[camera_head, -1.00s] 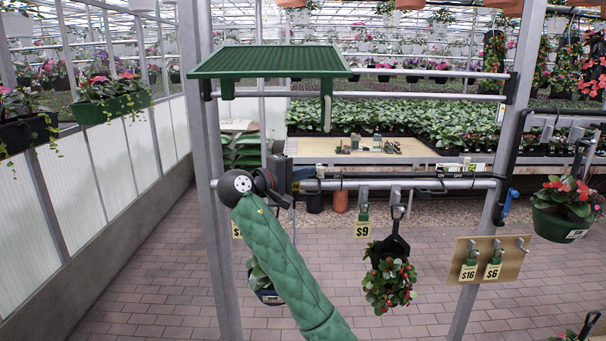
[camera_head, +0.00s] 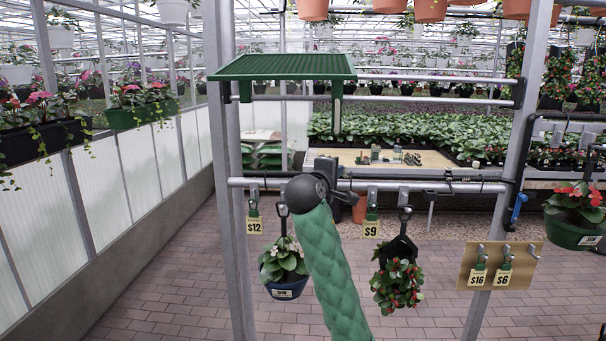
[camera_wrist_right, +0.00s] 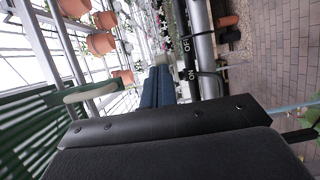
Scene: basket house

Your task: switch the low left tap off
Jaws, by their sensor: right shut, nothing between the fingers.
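My right gripper (camera_head: 348,197) is at the low grey rail, at the top of its green-sleeved arm, mostly hidden by its own dark wrist. In the right wrist view its two dark blue fingers (camera_wrist_right: 158,85) are together with nothing between them. A dark strip marked ON and OFF (camera_head: 458,179) lies along the low rail, right of the gripper. In the wrist view the marked strip (camera_wrist_right: 189,58) runs just right of the fingers, apparently apart from them. I cannot make out the low left tap's handle or its position. My left gripper is not in view.
A green slatted shelf (camera_head: 285,67) hangs above the arm. Potted plants (camera_head: 285,262) and price tags hang from the low rail (camera_head: 415,186). A blue lever (camera_head: 518,208) hangs by the right post. Open brick floor (camera_head: 185,285) lies below.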

